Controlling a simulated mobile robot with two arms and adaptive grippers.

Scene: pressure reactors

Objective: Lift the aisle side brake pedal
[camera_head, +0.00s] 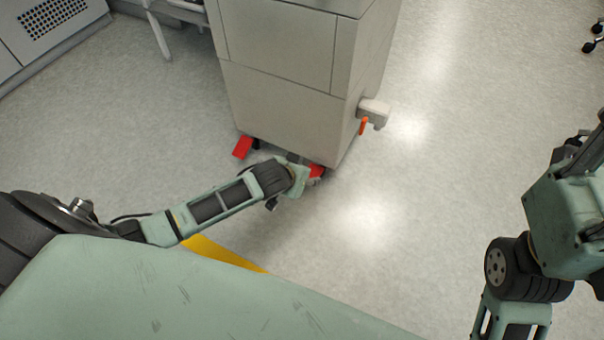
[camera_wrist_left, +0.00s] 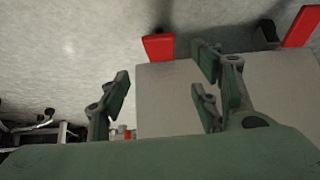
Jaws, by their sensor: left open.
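A grey cabinet (camera_head: 285,95) stands on the floor with two red brake pedals low at its near side. One red pedal (camera_head: 242,147) is at its left corner. The other red pedal (camera_head: 317,170) is at its right corner, partly hidden by my left arm. My left gripper (camera_head: 298,180) is low beside this right pedal, its fingers mostly hidden in the head view. In the left wrist view my left gripper (camera_wrist_left: 160,88) is open and empty. One pedal (camera_wrist_left: 158,47) appears beyond the gap between its fingers, the other pedal (camera_wrist_left: 301,27) at the upper right. Contact is not visible.
An orange-handled white fitting (camera_head: 372,115) sticks out from the cabinet's right side. A yellow floor strip (camera_head: 225,254) lies below my left arm. A white-legged stand (camera_head: 160,25) is behind the cabinet at left. The floor to the right is mostly clear. My right arm shows at right.

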